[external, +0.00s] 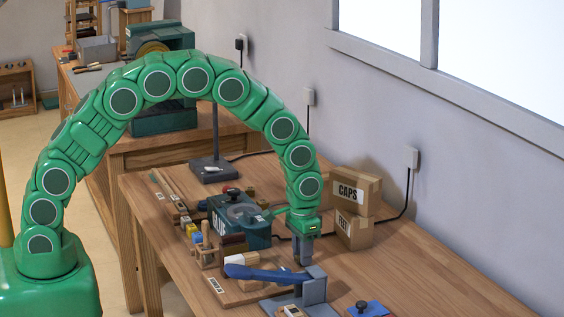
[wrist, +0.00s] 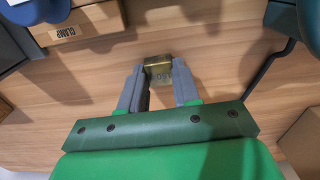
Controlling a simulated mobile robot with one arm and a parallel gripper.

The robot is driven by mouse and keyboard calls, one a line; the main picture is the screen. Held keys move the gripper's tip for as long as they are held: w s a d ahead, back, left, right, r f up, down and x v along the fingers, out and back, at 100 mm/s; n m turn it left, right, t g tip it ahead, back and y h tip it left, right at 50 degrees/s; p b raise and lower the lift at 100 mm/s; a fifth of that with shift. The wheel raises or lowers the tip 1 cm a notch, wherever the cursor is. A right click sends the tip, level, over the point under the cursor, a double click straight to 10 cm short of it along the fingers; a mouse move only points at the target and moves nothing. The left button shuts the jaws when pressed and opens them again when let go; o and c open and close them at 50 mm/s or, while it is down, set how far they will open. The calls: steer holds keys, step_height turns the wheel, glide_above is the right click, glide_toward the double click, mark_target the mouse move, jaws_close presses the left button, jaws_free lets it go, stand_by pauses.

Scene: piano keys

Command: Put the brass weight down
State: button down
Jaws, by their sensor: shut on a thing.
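The brass weight (wrist: 159,74) is a small gold-coloured block with faint markings, seen at the fingertips in the wrist view. My gripper (wrist: 159,69) is shut on it, with one grey finger on each side. In the external view my gripper (external: 303,255) points straight down over the wooden bench (external: 420,270), behind the blue lever. I cannot make out the weight in that view. I cannot tell whether its underside touches the bench.
A blue lever fixture (external: 268,273) stands close in front of my gripper. Cardboard boxes (external: 356,188) are stacked behind it. A teal machine (external: 240,220) is to its left. A black cable (wrist: 268,68) runs along the bench. Bare wood lies to the right.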

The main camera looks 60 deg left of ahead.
step_height(320, 180, up, 9)
steer(key=shift+f, duration=0.15)
glide_above(277, 222)
steer(key=shift+d+f, duration=0.1)
steer(key=shift+f, duration=4.3)
steer(key=shift+f, duration=0.15)
steer(key=c, duration=0.8)
jaws_free()
